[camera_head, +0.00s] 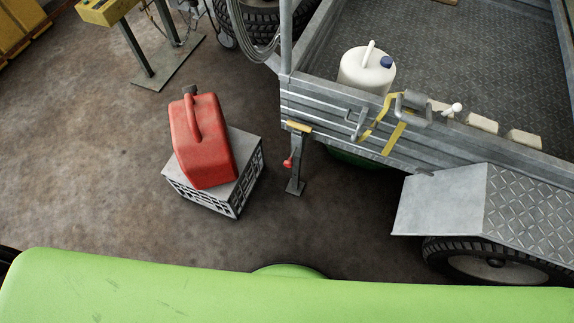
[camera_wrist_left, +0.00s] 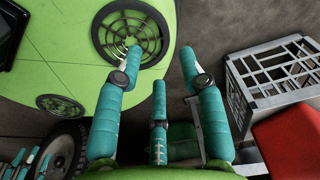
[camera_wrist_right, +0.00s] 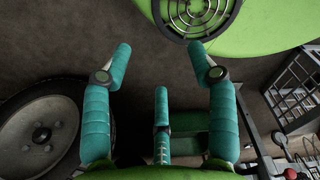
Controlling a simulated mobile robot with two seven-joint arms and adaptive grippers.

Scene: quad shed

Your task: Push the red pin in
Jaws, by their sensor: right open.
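The red pin (camera_head: 288,163) is a small red knob on the side of the upright grey leg (camera_head: 296,176) below the trailer's near left corner, in the head view. How far it sits in the leg cannot be told. In the right wrist view a small red piece (camera_wrist_right: 290,173) shows at the lower right edge; whether it is the pin is unclear. My left gripper (camera_wrist_left: 160,62) is open and empty. My right gripper (camera_wrist_right: 160,58) is open and empty, with floor between its fingertips. Neither gripper shows in the head view.
A red fuel can (camera_head: 204,140) stands on a grey crate (camera_head: 240,192) left of the leg. The metal trailer (camera_head: 330,118) carries a white jug (camera_head: 365,70); its fender (camera_head: 440,205) and wheel (camera_head: 490,262) are at the right. Bare floor lies between crate and leg.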

